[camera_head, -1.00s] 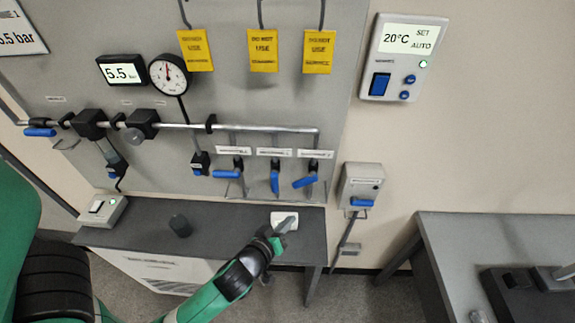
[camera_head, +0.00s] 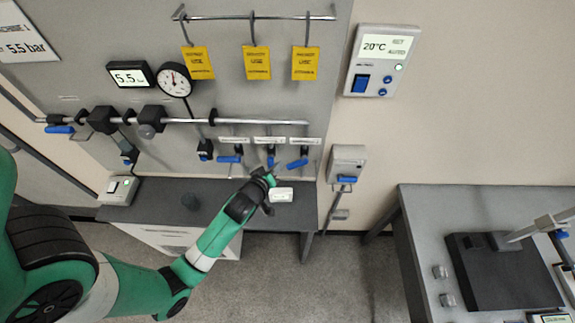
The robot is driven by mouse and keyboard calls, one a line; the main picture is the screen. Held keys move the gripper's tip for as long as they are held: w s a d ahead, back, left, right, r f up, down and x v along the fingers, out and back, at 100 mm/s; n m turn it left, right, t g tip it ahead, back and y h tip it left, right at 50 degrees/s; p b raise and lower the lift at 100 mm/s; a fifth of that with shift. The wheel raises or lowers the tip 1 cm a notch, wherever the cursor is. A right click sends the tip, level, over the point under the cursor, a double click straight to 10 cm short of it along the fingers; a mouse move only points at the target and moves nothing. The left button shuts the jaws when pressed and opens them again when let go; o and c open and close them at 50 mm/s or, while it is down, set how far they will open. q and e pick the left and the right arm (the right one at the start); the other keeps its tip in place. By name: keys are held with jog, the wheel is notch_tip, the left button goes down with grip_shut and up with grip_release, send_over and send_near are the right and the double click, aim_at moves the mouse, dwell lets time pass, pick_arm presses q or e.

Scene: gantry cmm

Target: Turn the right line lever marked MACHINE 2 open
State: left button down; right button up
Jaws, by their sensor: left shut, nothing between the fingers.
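Three blue line levers hang from the pipe, each under a small white label too blurred to read. The left lever (camera_head: 230,159) lies about level. The middle lever (camera_head: 270,161) points down, its lower end close to my gripper. The right lever (camera_head: 298,163) is slanted, its free end lower left. My left gripper (camera_head: 275,172) is shut and empty, just below the middle and right levers. I cannot tell whether it touches either. My right gripper is not in view.
Yellow tags (camera_head: 256,63) hang above the pipe (camera_head: 180,121). A wall box (camera_head: 346,162) is right of the levers. Another table (camera_head: 420,240) stands at right.

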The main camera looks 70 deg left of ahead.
aim_at(297, 164)
pick_arm(q)
jog(key=w+a+f, duration=0.1)
jog(key=w+f, duration=0.3)
jog(key=shift+w+a+f+b, duration=0.35)
jog(key=shift+a+b, duration=0.05)
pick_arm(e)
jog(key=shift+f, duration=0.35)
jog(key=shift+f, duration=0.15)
